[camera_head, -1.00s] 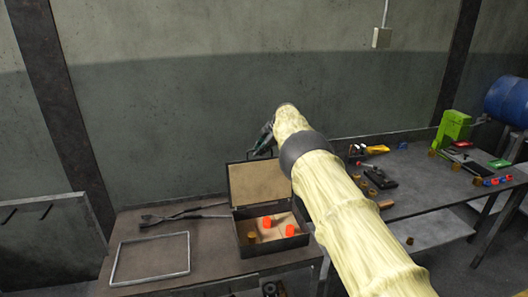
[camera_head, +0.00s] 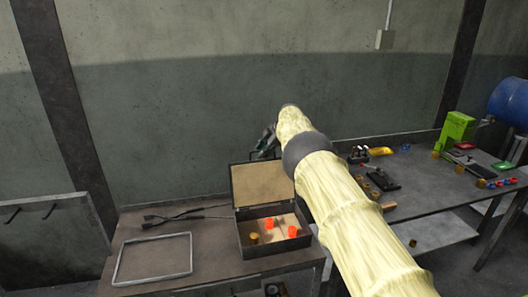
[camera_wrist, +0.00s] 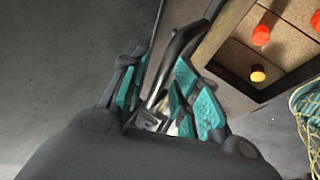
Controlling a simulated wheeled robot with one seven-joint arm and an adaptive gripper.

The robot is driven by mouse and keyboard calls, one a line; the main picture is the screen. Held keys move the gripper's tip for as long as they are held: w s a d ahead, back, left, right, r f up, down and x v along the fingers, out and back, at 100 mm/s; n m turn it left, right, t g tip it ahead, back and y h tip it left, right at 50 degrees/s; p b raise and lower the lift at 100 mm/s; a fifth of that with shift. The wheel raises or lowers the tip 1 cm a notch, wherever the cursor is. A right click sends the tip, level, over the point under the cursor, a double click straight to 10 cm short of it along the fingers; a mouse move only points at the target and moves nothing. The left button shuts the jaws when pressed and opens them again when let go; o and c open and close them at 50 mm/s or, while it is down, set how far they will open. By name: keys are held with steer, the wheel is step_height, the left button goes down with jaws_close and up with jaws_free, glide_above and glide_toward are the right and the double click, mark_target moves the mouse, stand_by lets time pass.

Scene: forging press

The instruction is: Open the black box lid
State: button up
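The black box (camera_head: 272,252) stands on the near table with its lid (camera_head: 262,185) raised and roughly upright at the back, the tan inner face showing. Inside are two glowing orange-red pieces (camera_head: 293,231) and a brass-coloured one (camera_head: 254,237). My gripper (camera_head: 266,142) is just above the lid's top edge, near a dark handle there. In the wrist view my gripper (camera_wrist: 158,95) has its teal-padded fingers apart. The open box shows at upper right.
Tongs (camera_head: 185,214) and a grey rectangular frame (camera_head: 153,258) lie left of the box. A second table (camera_head: 440,190) at right holds small parts, a green block (camera_head: 458,130) and a tray. The wall is behind. My arm crosses the space right of the box.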

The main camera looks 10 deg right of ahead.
steer(key=v, duration=1.2)
steer(key=shift+w, duration=0.1)
